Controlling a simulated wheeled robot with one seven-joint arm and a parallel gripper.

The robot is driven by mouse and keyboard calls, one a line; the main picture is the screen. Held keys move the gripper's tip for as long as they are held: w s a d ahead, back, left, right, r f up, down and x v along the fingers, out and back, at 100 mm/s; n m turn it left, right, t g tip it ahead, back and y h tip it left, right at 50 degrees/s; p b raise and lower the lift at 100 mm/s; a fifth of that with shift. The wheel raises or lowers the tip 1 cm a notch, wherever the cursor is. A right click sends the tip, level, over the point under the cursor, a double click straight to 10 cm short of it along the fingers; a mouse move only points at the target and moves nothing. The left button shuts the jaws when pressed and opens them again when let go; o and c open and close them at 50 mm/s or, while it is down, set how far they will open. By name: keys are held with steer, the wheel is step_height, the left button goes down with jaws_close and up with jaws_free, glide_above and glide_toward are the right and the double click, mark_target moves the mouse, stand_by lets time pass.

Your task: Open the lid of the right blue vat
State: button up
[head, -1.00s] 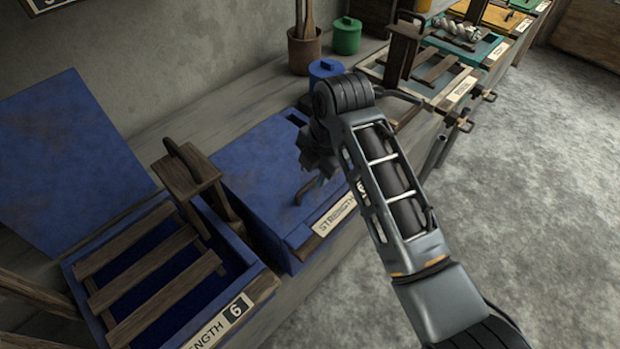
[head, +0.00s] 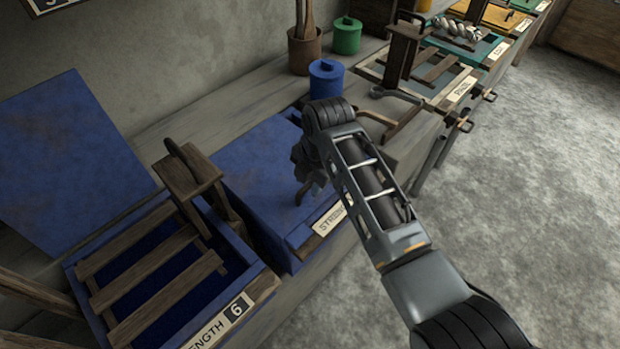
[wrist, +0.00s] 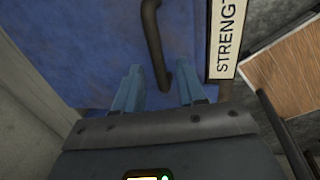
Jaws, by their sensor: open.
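The right blue vat (head: 268,240) has its flat blue lid (head: 245,165) shut, with a "STRENGTH" label (head: 328,219) on its front. A dark curved handle (head: 303,194) is at the lid's front edge, partly behind my arm. In the wrist view the handle (wrist: 153,45) runs lengthwise over the blue lid (wrist: 85,45), and its near end lies between the fingers. My gripper (wrist: 160,80) is open above the lid, one finger on each side of the handle. I cannot tell whether the fingers touch it. In the head view my gripper (head: 308,172) is mostly hidden behind its own wrist.
The left blue vat (head: 245,318) stands open, its lid (head: 70,165) raised against the wall, with wooden slats across it. A wooden clamp post (head: 190,172) stands between the vats. A blue pot (head: 326,80) and a pale vat (head: 440,85) are beyond. Floor at right is clear.

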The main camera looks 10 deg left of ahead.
steer(key=shift+c, duration=0.5)
jaws_close()
